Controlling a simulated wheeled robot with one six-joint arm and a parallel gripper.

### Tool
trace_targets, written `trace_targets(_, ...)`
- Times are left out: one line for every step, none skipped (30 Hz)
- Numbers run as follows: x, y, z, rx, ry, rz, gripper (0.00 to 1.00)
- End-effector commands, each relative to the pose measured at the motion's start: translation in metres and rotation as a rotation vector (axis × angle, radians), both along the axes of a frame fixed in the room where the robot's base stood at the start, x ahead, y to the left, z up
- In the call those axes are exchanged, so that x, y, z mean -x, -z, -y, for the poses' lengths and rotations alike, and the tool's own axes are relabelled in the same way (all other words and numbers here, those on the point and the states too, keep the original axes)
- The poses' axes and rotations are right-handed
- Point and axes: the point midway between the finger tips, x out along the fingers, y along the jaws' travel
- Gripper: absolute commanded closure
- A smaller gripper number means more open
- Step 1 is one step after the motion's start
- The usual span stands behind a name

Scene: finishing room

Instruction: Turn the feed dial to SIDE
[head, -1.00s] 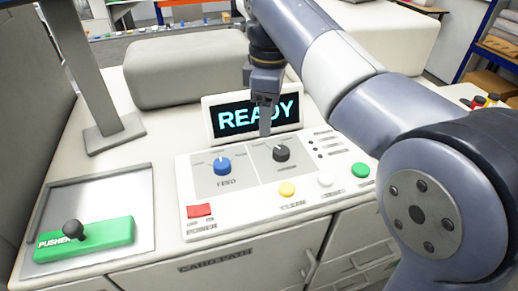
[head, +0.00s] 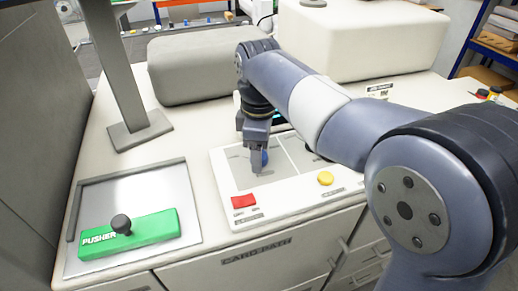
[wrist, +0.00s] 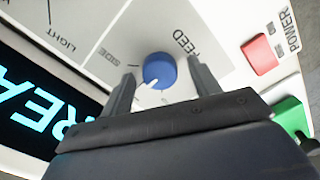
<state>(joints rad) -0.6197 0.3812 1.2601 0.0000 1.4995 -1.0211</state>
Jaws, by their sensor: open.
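The blue feed dial (wrist: 159,69) shows in the wrist view, with FEED printed to its right and SIDE printed to its left. Its white pointer mark aims to the lower left, away from the SIDE tick. My gripper (wrist: 161,68) is open, with one finger on each side of the dial; whether they touch it I cannot tell. In the head view my gripper (head: 257,168) points down at the control panel (head: 290,208), and the dial (head: 265,157) is mostly hidden behind it.
A red power button (head: 244,201) and a yellow button (head: 325,178) sit near the panel's front edge. The lit display (wrist: 38,118) stands behind the panel. A green pusher (head: 130,233) with a black knob lies on the metal plate to the left.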

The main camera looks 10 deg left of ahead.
Motion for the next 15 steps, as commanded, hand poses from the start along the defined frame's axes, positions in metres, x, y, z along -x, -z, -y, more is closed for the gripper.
trace_targets(0.0000, 0.0001, 0.0000, 0.000, 0.000, 0.000, 0.41)
trace_targets(0.0000, 0.0001, 0.0000, 0.000, 0.000, 0.000, 0.41)
trace_targets(0.0000, 0.0001, 0.0000, 0.000, 0.000, 0.000, 0.41)
trace_targets(0.0000, 0.0000, 0.0000, 0.000, 0.000, 0.000, 0.41)
trace_targets(0.0000, 0.0000, 0.0000, 0.000, 0.000, 0.000, 0.42)
trace_targets(0.0000, 0.0000, 0.0000, 0.000, 0.000, 0.000, 0.45)
trace_targets(0.0000, -0.0001, 0.0000, 0.000, 0.000, 0.000, 0.48)
trace_targets(0.0000, -0.0001, 0.0000, 0.000, 0.000, 0.000, 0.50)
trace_targets(0.0000, -0.0001, 0.0000, 0.000, 0.000, -0.001, 0.54)
trace_targets(0.0000, -0.0001, 0.0000, 0.000, 0.000, -0.001, 0.56)
trace_targets(0.0000, -0.0001, 0.0000, 0.000, 0.000, -0.001, 0.59)
trace_targets(0.0000, -0.0001, 0.0000, 0.000, 0.000, -0.001, 0.62)
trace_targets(0.0000, -0.0001, 0.0000, 0.000, 0.000, -0.001, 0.64)
trace_targets(0.0001, -0.0002, 0.0000, 0.000, 0.000, -0.001, 0.67)
trace_targets(0.0001, -0.0002, 0.0000, 0.000, 0.000, -0.001, 0.70)
